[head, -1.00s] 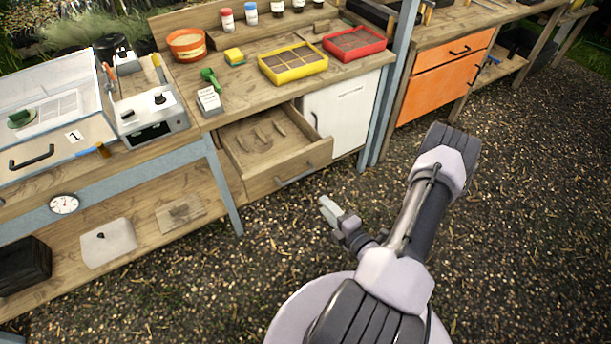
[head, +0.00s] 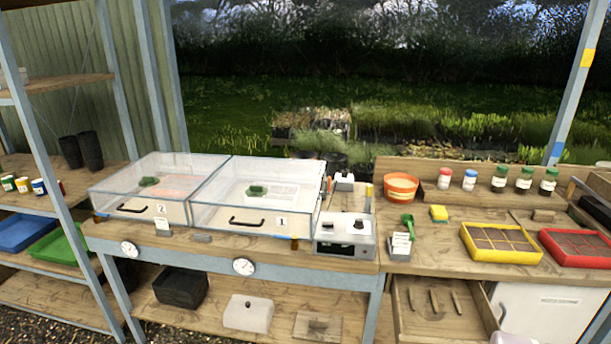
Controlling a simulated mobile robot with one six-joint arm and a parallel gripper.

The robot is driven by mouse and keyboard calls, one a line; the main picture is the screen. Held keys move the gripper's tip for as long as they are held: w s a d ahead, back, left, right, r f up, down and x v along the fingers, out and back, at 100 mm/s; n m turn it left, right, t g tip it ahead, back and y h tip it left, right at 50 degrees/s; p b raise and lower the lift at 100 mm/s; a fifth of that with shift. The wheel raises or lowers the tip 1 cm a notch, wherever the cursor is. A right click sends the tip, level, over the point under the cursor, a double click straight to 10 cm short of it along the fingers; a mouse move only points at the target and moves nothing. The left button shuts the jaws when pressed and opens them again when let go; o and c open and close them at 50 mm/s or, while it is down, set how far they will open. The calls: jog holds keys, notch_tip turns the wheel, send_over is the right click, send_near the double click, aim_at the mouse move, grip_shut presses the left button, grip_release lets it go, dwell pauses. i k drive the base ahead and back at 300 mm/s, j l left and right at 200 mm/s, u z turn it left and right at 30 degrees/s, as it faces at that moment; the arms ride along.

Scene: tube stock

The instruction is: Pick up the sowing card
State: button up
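A white card with print too small to read (head: 400,239) stands upright in a small grey holder (head: 398,253) on the wooden bench, left of the yellow tray. I cannot tell from the print whether it is the sowing card. A smaller white card (head: 162,224) stands in another grey holder in front of the clear box marked 2. My gripper is outside the view.
A green scoop (head: 408,225) stands close behind the card. Yellow (head: 500,258) and red (head: 581,263) trays lie to its right. A grey control box (head: 344,236) stands to its left. An open drawer (head: 436,337) juts out below.

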aim_at(162, 223)
jog(key=z, duration=0.8)
jog(key=u, duration=1.95)
jog(key=i+l, duration=0.1)
jog(key=i, duration=0.4)
jog(key=i+u, duration=0.15)
jog(key=i, duration=0.35)
jog(key=i+l, duration=0.2)
jog(key=i, duration=0.3)
jog(key=i+l+u, duration=0.1)
jog(key=i, duration=0.4)
jog(key=i+l+u, duration=0.1)
jog(key=i+l, duration=0.15)
jog(key=i, duration=0.25)
